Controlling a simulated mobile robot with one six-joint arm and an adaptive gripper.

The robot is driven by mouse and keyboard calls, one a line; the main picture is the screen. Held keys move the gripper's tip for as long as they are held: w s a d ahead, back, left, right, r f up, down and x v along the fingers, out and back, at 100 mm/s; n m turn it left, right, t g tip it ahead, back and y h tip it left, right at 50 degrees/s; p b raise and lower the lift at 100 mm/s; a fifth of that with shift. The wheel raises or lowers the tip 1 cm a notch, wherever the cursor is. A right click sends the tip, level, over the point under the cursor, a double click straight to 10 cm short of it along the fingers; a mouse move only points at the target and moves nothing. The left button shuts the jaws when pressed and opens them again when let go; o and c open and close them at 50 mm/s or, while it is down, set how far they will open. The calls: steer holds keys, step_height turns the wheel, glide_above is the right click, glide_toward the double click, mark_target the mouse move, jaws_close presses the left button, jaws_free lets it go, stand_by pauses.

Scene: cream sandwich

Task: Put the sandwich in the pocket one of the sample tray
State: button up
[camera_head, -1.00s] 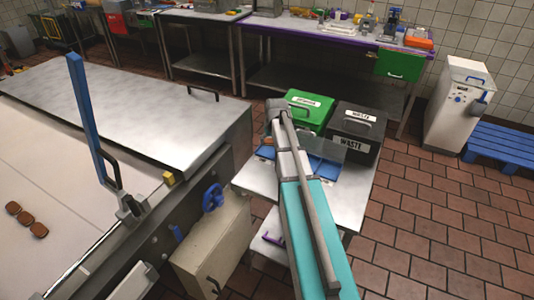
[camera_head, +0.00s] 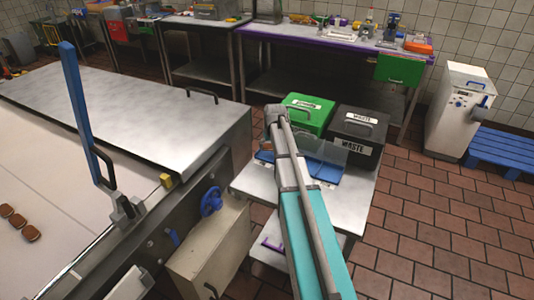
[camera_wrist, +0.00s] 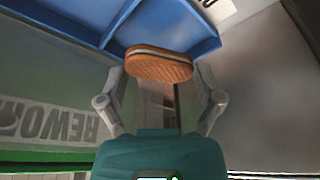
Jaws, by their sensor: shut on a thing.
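The sandwich (camera_wrist: 159,65) is an oval of two brown biscuits with a pale cream layer, seen in the wrist view. My gripper (camera_wrist: 160,78) is shut on it and holds it in front of a blue tray (camera_wrist: 168,28) with a raised rim. I cannot tell whether the sandwich touches the tray. In the head view the blue tray (camera_head: 327,172) lies on a small steel table, partly hidden by my arm. My gripper and the held sandwich are hidden there. The pocket numbers cannot be read.
A green bin (camera_head: 308,112) and a black waste bin (camera_head: 358,135) stand behind the tray on the steel table (camera_head: 350,205). Several brown sandwiches (camera_head: 18,222) lie on the pale belt at left.

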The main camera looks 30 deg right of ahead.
mark_target(270, 147)
steer(key=shift+f+b, duration=1.3)
steer(key=shift+f, duration=0.25)
steer(key=shift+f, duration=0.15)
steer(key=o, duration=0.5)
steer(key=shift+r, duration=0.2)
steer(key=p+v, duration=1.1)
steer(key=v, duration=0.1)
stand_by(0.3)
